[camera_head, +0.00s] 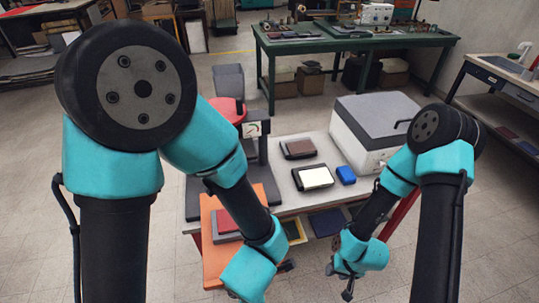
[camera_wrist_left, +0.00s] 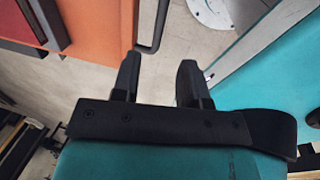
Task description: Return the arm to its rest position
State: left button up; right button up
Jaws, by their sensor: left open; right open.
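Both of my teal-and-black arms are in the head view. My left gripper (camera_head: 285,266) is mostly hidden behind its own teal wrist, low in the middle, by the front of the orange board. In the left wrist view its two black fingers (camera_wrist_left: 157,78) stand apart with nothing between them. My right gripper (camera_head: 339,281) hangs low to the right of it, in front of the white table. Its dark fingers are spread and empty.
The white table (camera_head: 330,158) bears a white box with a grey lid (camera_head: 375,125), a brown-topped block (camera_head: 299,148), a cream-topped block (camera_head: 314,178) and a blue block (camera_head: 346,175). An orange board (camera_head: 213,268) with a red piece (camera_head: 228,222) is by my left forearm.

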pick_arm(q)
jog(key=shift+w+f, duration=0.1)
jog(key=shift+f, duration=0.35)
jog(key=shift+r, duration=0.2)
jog(key=shift+s+r, duration=0.85)
jog(key=shift+r, duration=3.4)
jog(key=shift+w+a+f, duration=0.1)
jog(key=shift+w+f, duration=0.45)
jog(key=shift+f, duration=2.3)
jog(key=shift+w+a+f, duration=0.1)
jog(key=shift+w+f, duration=0.4)
jog(key=shift+f, duration=2.35)
jog(key=shift+w+a+f, duration=0.1)
jog(key=shift+w+f, duration=0.45)
jog(key=shift+f, duration=2.3)
jog(key=shift+w, duration=0.45)
jog(key=shift+s, duration=0.1)
